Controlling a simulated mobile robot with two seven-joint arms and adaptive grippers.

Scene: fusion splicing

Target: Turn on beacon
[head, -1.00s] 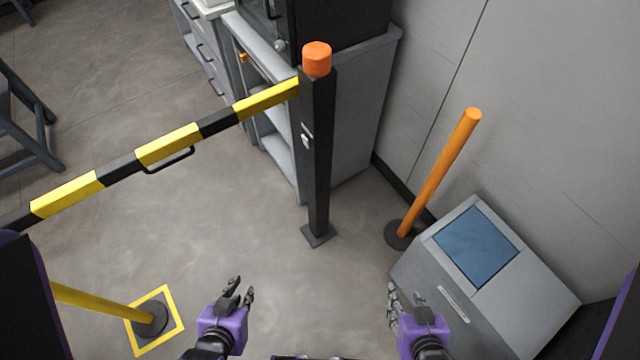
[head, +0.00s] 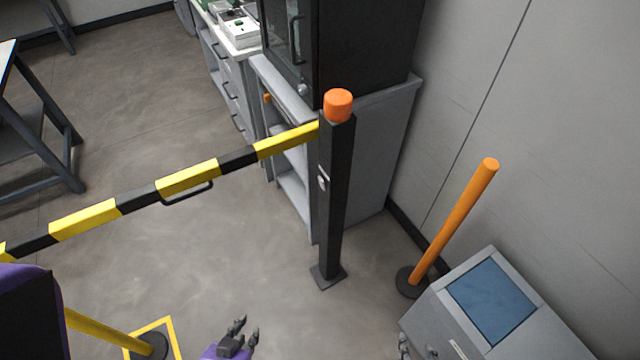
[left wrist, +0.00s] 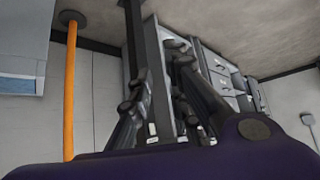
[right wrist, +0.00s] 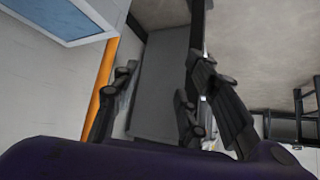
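An orange beacon (head: 338,104) sits on top of a dark upright post (head: 334,200) in the middle of the head view. It looks plain orange; I cannot tell whether it is lit. A small light switch or latch (head: 323,183) is on the post's side. My left gripper (head: 246,330) is low in the head view, left of the post and well apart from it. Its fingers are spread and empty in the left wrist view (left wrist: 155,95). My right gripper (right wrist: 160,85) has its fingers apart and empty in the right wrist view; in the head view only a bit shows beside the grey cabinet.
A yellow-black barrier arm (head: 190,178) reaches left from the post. An orange pole (head: 455,218) and a grey slanted cabinet with a blue panel (head: 490,300) stand right. A yellow pole (head: 105,328) is at lower left. Grey shelving (head: 375,150) is behind the post.

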